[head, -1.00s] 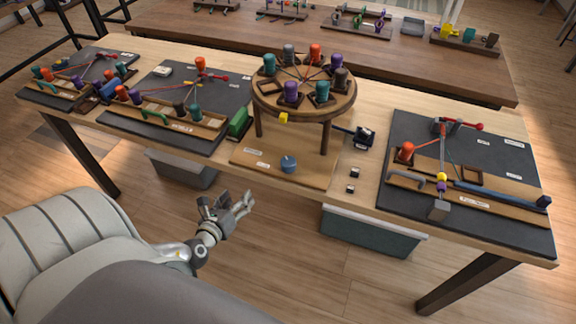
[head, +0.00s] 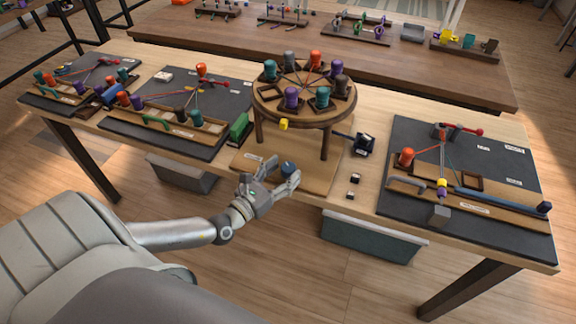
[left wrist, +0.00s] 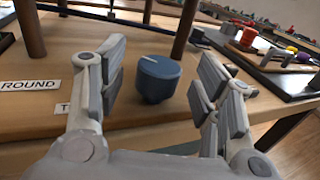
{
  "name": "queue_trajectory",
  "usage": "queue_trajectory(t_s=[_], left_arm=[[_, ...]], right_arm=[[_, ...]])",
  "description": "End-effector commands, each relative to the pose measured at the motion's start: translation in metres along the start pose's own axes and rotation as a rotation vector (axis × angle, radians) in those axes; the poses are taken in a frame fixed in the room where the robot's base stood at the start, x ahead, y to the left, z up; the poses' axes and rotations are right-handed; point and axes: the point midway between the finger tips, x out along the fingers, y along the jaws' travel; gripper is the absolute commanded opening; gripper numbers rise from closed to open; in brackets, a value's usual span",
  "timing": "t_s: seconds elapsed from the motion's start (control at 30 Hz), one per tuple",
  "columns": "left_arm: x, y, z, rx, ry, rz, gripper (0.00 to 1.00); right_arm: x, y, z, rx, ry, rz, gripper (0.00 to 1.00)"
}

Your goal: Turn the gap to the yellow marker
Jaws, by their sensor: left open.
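A round wooden braiding disk (head: 303,118) stands on legs at the table's middle, with several coloured bobbins around its top. One empty slot (head: 271,90), the gap, is at the disk's front left. A yellow marker (head: 284,124) sits below the front rim, to the right of the gap. A blue knob (head: 288,168) stands on the wooden base below; the left wrist view shows it (left wrist: 158,80) with a pale line on top. My left gripper (head: 285,174) is open, its fingers on either side of the knob in the left wrist view, with visible space between. My right gripper is out of view.
A green block (head: 239,128) and a black board with bobbins (head: 225,92) lie left of the disk. A dark device (head: 364,144) and small black cubes (head: 354,180) lie right of it, before another black board (head: 500,205). A "ROUND" label (left wrist: 29,85) lies beside the knob.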

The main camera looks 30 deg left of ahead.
Motion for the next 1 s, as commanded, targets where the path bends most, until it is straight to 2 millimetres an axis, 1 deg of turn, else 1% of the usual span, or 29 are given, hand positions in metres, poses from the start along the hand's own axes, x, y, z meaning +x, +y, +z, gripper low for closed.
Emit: queue_trajectory(t_s=[0.03, 0.1, 0.2, 0.33, 0.57, 0.67, 0.93, 1.0], left_arm=[[0.007, 0.000, 0.001, 0.000, -0.003, 0.001, 0.60], [0.014, 0.000, 0.001, -0.001, -0.001, 0.001, 0.60], [0.021, 0.000, 0.000, -0.001, 0.000, 0.001, 0.60], [0.024, 0.000, -0.001, -0.002, 0.001, 0.000, 0.60], [0.025, 0.000, -0.001, -0.002, 0.001, 0.000, 0.60], [0.024, 0.000, -0.001, -0.001, 0.001, 0.000, 0.48], [0.024, 0.000, -0.001, -0.001, 0.001, 0.001, 0.14], [0.024, 0.000, -0.001, -0.001, 0.001, 0.001, 0.13]], right_arm=[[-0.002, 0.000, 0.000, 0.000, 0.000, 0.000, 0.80], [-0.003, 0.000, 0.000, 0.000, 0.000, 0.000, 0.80], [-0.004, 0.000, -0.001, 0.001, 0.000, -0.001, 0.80], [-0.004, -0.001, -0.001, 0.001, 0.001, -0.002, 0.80], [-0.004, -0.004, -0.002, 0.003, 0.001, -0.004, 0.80], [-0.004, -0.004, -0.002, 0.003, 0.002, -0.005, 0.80], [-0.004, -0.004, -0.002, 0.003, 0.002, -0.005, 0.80], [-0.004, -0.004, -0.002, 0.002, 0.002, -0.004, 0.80]])
